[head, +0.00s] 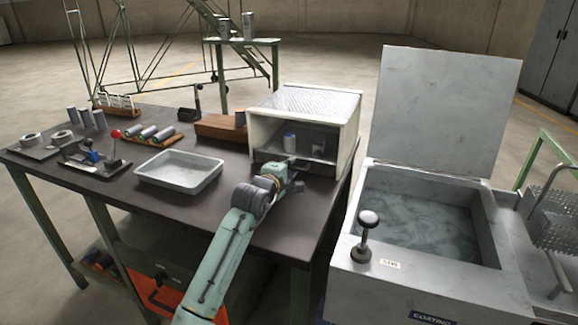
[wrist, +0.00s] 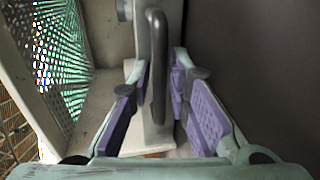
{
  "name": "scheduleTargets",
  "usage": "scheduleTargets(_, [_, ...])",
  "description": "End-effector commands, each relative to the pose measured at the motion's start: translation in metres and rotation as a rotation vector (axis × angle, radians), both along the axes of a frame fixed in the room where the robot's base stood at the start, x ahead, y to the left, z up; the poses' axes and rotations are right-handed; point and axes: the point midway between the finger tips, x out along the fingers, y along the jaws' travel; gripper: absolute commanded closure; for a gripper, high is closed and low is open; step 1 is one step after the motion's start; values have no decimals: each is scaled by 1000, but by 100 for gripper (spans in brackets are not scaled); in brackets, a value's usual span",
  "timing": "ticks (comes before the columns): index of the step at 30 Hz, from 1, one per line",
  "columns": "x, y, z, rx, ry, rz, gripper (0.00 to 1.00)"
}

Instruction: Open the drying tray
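The drying unit is a pale box (head: 353,130) with a perforated top, at the right end of the dark bench. Its open front faces me, and a grey tray (head: 318,157) sits low inside, mostly in shadow. My gripper (head: 290,170) is at this front. In the wrist view my gripper (wrist: 162,80) is open, with purple pads on both sides of a dark bar handle (wrist: 158,60). The handle is fixed to a light grey panel (wrist: 145,135). I cannot tell whether either pad touches the handle. The gripper hides part of the tray front in the head view.
A coating tank (head: 425,215) with a raised lid (head: 440,110) stands close on the right.

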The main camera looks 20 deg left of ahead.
Motion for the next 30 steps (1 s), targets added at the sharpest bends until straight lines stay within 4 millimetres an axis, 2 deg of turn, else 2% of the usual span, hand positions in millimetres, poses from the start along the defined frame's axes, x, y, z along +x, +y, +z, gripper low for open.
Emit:
scheduleTargets(6, [0,0,0,0,0,0,83])
scheduleTargets(14, [0,0,0,0,0,0,100])
scheduleTargets(30, [0,0,0,0,0,0,100])
